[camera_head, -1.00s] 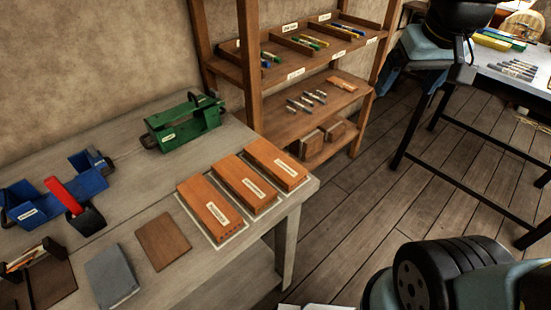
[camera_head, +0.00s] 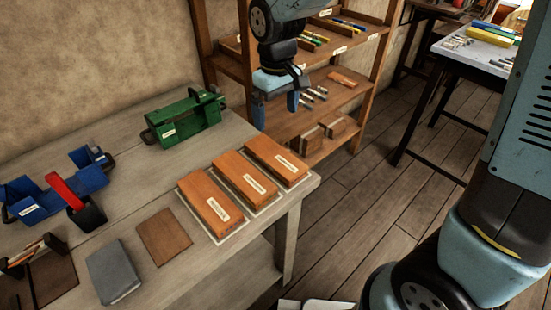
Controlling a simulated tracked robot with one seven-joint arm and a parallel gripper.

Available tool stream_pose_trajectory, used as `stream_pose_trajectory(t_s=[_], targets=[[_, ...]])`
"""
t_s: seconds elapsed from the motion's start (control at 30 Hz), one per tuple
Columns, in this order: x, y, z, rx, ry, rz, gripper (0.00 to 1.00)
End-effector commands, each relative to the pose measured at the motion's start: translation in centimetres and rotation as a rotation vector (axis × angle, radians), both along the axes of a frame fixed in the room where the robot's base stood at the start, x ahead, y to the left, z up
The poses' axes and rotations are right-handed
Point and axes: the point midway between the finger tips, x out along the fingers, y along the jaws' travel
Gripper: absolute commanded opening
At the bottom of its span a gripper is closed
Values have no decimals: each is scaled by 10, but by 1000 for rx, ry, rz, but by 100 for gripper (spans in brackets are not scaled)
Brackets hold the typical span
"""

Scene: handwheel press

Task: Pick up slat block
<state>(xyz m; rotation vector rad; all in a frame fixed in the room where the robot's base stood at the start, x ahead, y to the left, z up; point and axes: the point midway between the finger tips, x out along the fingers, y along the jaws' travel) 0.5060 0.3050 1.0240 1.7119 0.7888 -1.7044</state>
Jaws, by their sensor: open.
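Three orange-brown wooden blocks with white labels lie side by side on pale outlined mats at the right end of the grey bench: a left block (camera_head: 211,203), a middle block (camera_head: 244,176) and a right block (camera_head: 276,160). The labels are too small to read, so I cannot tell which one is the slat block. My gripper (camera_head: 276,108) is open and empty, with its two blue fingers pointing down. In the picture it shows above the right block, apart from it, and in front of the shelf.
A blue holder (camera_head: 85,180) with a red handle, a brown plate (camera_head: 164,237) and a grey slab (camera_head: 112,272) lie to the left. A wooden shelf (camera_head: 318,108) with pens and small parts stands behind.

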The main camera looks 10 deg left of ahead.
Motion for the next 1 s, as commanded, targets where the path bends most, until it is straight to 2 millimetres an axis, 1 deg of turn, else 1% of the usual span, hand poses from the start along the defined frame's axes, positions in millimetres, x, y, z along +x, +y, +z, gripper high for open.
stream_pose_trajectory(t_s=[0.17, 0.4, 0.5, 0.6, 0.83, 1.0], targets=[[-1, 3, -19, -6, 7, 9, 100], [-2, 3, -60, -6, 7, 8, 100], [-1, 3, -74, -5, 6, 7, 100], [-2, 3, -84, -4, 5, 7, 100], [-3, 3, -96, -4, 5, 8, 100], [-8, 3, -120, -6, 7, 6, 100]])
